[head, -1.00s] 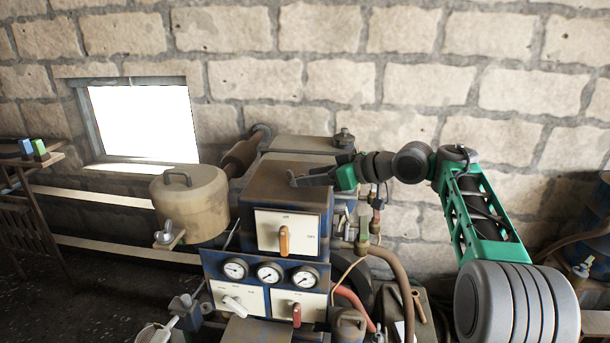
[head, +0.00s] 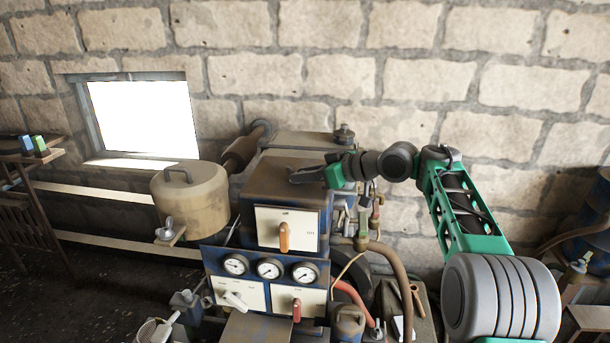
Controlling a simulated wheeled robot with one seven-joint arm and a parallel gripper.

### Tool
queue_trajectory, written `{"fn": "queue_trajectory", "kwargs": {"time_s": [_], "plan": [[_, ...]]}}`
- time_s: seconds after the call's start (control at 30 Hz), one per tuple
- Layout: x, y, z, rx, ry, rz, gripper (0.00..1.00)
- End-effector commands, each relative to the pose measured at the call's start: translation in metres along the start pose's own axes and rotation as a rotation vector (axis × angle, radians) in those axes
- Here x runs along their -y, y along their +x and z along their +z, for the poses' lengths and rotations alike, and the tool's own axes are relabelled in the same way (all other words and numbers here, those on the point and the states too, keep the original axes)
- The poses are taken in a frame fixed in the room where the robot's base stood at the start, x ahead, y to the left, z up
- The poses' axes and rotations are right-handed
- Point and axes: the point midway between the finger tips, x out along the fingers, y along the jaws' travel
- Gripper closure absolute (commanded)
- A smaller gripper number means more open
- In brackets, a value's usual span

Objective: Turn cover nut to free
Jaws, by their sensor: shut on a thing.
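My gripper (head: 300,176) reaches in from the right over the top of the dark blue engine box (head: 285,188). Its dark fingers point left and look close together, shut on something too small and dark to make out. A pale wing-shaped nut (head: 166,224) sits on a small bracket below the left side of the tan lidded canister (head: 189,195). My gripper is to the right of this nut and apart from it. I cannot tell whether it is the cover nut. No other cover nut can be made out.
Three round gauges (head: 269,269) and switch panels with an orange lever (head: 283,237) and a red lever (head: 296,308) face me. A brown hose (head: 396,275) and pipes run right of the engine. A stone wall stands behind. Open floor (head: 100,290) lies at left.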

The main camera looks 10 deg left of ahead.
Motion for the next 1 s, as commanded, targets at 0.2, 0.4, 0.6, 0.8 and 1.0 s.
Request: {"fn": "queue_trajectory", "kwargs": {"time_s": [0.2,0.4,0.6,0.8,1.0], "plan": [[0.0000,-0.0001,-0.0001,0.000,0.000,0.000,1.00],[-0.0025,0.0009,-0.0031,-0.006,-0.006,-0.014,1.00],[-0.0069,0.0027,-0.0078,-0.014,-0.027,-0.071,1.00],[-0.0043,0.0015,-0.0029,-0.006,-0.049,-0.118,1.00],[-0.0030,0.0001,0.0000,0.000,-0.054,-0.129,1.00]]}}
